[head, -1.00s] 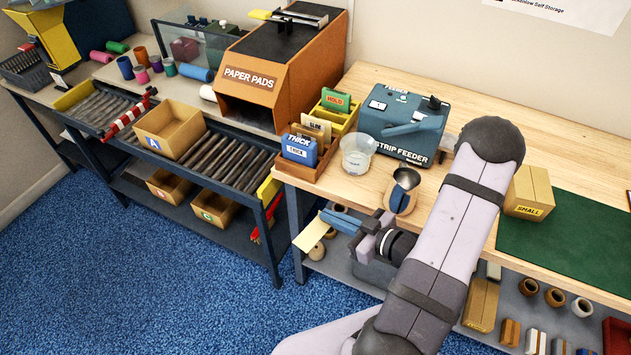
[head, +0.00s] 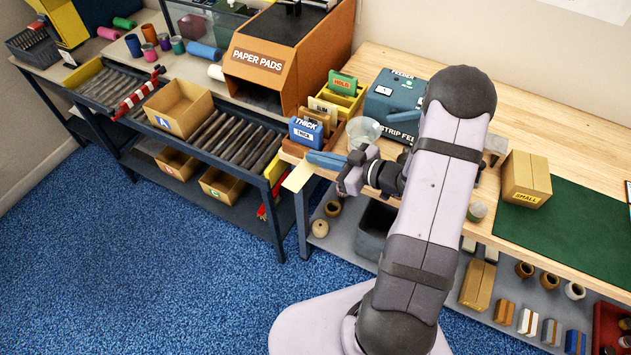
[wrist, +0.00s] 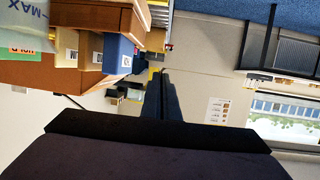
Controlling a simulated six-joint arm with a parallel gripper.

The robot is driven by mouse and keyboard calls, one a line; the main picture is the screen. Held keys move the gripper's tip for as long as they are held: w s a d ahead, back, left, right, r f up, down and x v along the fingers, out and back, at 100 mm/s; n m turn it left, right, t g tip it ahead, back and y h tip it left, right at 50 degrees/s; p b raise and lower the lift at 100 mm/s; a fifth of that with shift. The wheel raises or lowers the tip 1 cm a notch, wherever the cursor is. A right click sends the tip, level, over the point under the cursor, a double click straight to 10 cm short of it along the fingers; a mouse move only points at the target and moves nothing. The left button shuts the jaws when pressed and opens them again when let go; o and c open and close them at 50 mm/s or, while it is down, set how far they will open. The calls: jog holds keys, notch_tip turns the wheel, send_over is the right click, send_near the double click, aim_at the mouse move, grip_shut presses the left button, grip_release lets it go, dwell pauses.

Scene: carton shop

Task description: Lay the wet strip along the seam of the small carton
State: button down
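A pale cream strip (head: 299,177) sticks out past the blue fingertips of my gripper (head: 325,161). My gripper is shut on the strip and holds it out at the front left corner of the bench, well away from the carton. Whether the strip is wet cannot be seen. In the wrist view the dark fingers (wrist: 161,95) look close together, and the strip cannot be made out there.
The blue strip feeder (head: 391,102) is partly behind my arm. A clear cup (head: 363,131) stands just behind my gripper. Tabbed holders marked THICK (head: 307,130) are close by. An orange paper pads box (head: 262,60) stands at the left.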

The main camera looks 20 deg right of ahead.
jog(key=w+d+r+m+t+h+p, duration=0.1)
jog(key=w+d+r+m+h, duration=0.15)
jog(key=w+d+r, duration=0.4)
jog(key=w+d+r+m+t+h, duration=0.2)
jog(key=w+d+r+h, duration=0.15)
jog(key=d+r, duration=0.5)
jog(key=w+d+r+m+h, duration=0.1)
jog(key=d+r+m+h, duration=0.2)
jog(key=d+r, duration=1.05)
jog(key=s+d+f+m+h, duration=0.4)
jog(key=d+f+m+h, duration=0.15)
jog(key=d+f, duration=0.45)
jog(key=s+d+f+m+g+h, duration=0.1)
jog(key=s+d+f, duration=0.2)
jog(key=f, duration=0.2)
jog(key=s+d+f+m+g+h, duration=0.1)
jog(key=s+d+f+h, duration=0.1)
jog(key=s+d+f, duration=0.1)
jog(key=s+d+f+m+g+h+b, duration=0.1)
jog(key=s+d+f+h, duration=0.1)
jog(key=s+f, duration=0.3)
jog(key=shift+s+d+f+m+g, duration=0.1)
jog(key=shift+d+f+m+g, duration=0.1)
jog(key=shift+d+f, duration=0.35)
jog(key=shift+s+d+f+m+g, duration=0.1)
jog(key=shift+d+f+m, duration=0.15)
jog(key=shift+f, duration=0.5)
jog(key=shift+s+d+f, duration=0.1)
jog(key=shift+s+f, duration=0.05)
jog(key=shift+f, duration=0.1)
